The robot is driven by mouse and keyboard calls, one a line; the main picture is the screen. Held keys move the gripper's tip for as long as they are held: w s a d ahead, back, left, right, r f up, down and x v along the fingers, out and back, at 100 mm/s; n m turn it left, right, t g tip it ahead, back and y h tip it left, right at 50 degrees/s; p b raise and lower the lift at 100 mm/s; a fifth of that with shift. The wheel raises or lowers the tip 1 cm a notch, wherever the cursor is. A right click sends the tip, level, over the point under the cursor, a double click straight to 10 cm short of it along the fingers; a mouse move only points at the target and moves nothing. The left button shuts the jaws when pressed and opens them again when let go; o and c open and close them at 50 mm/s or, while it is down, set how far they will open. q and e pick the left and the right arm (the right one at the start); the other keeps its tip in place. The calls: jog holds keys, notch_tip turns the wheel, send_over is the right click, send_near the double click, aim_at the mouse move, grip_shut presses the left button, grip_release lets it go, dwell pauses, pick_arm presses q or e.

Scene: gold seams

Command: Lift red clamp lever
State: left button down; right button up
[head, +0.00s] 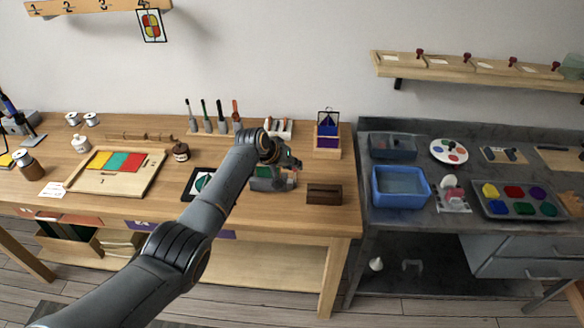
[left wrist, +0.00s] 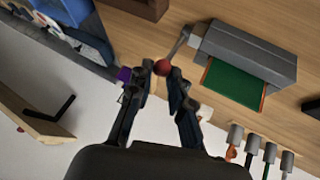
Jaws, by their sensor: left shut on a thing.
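The clamp lever is a thin grey arm with a red ball knob (left wrist: 162,67), seen in the left wrist view. It joins one end of a grey clamp block (left wrist: 250,52) with a green piece (left wrist: 233,83) at its side. In the head view the grey clamp (head: 268,184) stands on the wooden bench, partly hidden by my left arm. My left gripper (head: 290,165) is at the clamp's right end. In the left wrist view its fingertips (left wrist: 161,74) are shut on the red knob, one on each side. My right gripper is not in view.
A dark brown wooden box (head: 324,195) stands just right of the clamp on the wooden bench (head: 335,222). A blue tub (head: 400,203) stands on the grey bench at right.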

pick_arm(q)
jog(key=shift+w+r, duration=0.3)
jog(key=shift+r, duration=0.1)
jog(key=c, duration=1.3)
grip_release()
jog(key=shift+c, duration=0.2)
jog(key=shift+o, duration=0.6)
jog(key=shift+f, duration=0.25)
jog(key=shift+s, duration=0.1)
jog(key=v, duration=1.2)
